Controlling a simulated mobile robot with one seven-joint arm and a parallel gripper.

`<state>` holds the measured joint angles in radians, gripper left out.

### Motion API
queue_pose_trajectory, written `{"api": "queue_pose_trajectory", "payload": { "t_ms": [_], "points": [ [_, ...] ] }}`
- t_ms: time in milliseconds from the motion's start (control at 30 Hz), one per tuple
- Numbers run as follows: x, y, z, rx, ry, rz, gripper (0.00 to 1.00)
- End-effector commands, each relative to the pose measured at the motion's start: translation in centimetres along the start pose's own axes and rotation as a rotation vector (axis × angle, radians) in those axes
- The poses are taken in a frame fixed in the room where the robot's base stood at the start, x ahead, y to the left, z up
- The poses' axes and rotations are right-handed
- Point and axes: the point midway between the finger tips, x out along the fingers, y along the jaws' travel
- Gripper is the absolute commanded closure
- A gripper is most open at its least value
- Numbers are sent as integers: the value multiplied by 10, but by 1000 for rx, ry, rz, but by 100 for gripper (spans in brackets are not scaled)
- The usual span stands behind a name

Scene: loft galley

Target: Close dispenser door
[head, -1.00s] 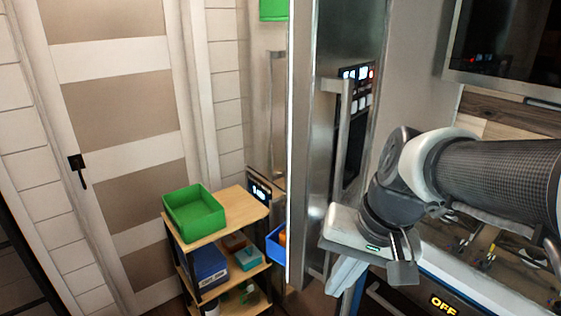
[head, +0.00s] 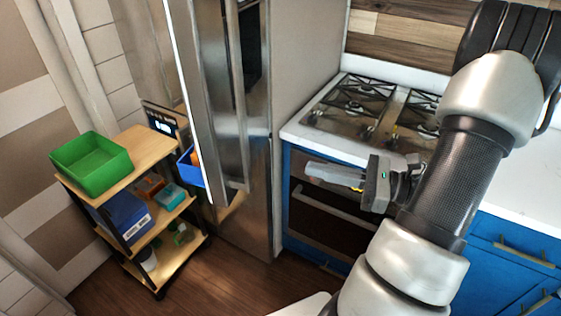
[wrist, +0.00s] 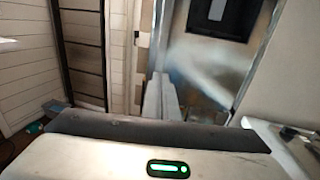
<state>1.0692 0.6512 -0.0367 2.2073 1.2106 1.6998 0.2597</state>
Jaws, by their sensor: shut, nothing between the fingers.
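The stainless refrigerator door (head: 205,95) with a long vertical handle (head: 240,90) stands at the middle left of the head view, its bright edge toward me. It looks swung open; the exact angle is hard to tell. A dark dispenser panel (head: 250,45) shows behind the handle. In the wrist view a metal surface with a dark panel (wrist: 217,15) lies ahead, blurred. My gripper (head: 315,171) is shut and empty, in front of the stove and right of the door, apart from it. Its fingers (wrist: 160,98) point ahead in the wrist view.
A wooden shelf cart (head: 150,145) with a green bin (head: 90,165) and a blue bin (head: 125,215) stands left of the door. The stove (head: 365,105) and blue cabinets (head: 500,265) lie right. Wooden floor (head: 230,280) is clear in front.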

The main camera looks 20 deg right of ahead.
Motion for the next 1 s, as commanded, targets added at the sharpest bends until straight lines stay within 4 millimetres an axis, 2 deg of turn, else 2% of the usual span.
{"api": "queue_pose_trajectory", "payload": {
  "t_ms": [167, 400, 600, 800, 1000],
  "points": [
    [30, 2, 1, -1, 2, 9, 100],
    [82, 3, 1, -1, 2, 11, 100],
    [117, 3, 0, -2, 4, 9, 100],
    [133, 3, 0, -4, 5, 8, 100],
    [136, 2, 0, -3, 4, 6, 100]
  ]
}}
